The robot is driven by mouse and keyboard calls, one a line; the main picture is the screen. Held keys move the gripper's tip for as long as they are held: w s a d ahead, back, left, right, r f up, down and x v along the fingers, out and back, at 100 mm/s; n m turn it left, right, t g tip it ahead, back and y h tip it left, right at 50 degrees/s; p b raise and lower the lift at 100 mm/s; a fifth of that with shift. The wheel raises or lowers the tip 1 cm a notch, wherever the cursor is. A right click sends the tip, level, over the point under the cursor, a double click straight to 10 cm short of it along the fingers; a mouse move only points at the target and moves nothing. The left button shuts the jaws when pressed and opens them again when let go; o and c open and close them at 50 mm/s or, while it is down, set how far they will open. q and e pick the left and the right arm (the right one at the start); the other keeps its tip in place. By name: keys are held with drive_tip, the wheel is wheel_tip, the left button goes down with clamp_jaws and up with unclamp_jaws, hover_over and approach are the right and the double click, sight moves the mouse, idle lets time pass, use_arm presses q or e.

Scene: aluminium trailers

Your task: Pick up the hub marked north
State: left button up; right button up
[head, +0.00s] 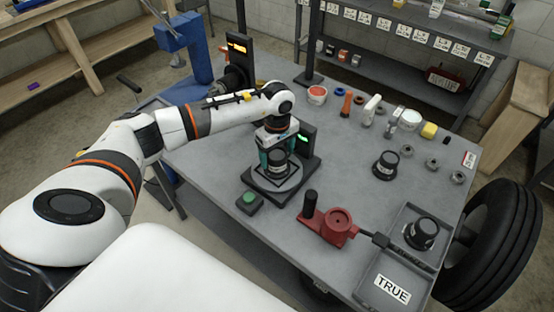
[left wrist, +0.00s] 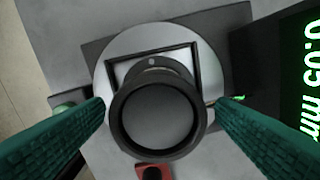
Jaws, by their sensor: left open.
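A dark hub (head: 277,163) with a pale label stands on the round plate of a measuring stand, below my left gripper (head: 276,145). In the left wrist view the hub (left wrist: 157,115) is seen from above, with the open teal fingers of my left gripper (left wrist: 160,106) on either side of it, apart from it. A second dark hub (head: 386,165) stands on the open bench. A third hub (head: 422,233) stands in a grey tray at the front right. The hub labels are too small to read, so I cannot tell which says north. My right gripper is out of view.
A green-lit display (left wrist: 305,80) stands close beside the plate. A green button box (head: 250,201) and a red fixture with a black handle (head: 330,222) sit nearby. A tray marked TRUE (head: 365,298) lies at the front. Rings and small parts crowd the back right.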

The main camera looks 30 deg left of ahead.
use_arm(q)
drive_tip(key=shift+f, duration=1.4)
drive_tip(key=c, duration=1.6)
drive_tip(key=shift+a+r, duration=0.1)
drive_tip(key=shift+r, duration=0.05)
clamp_jaws()
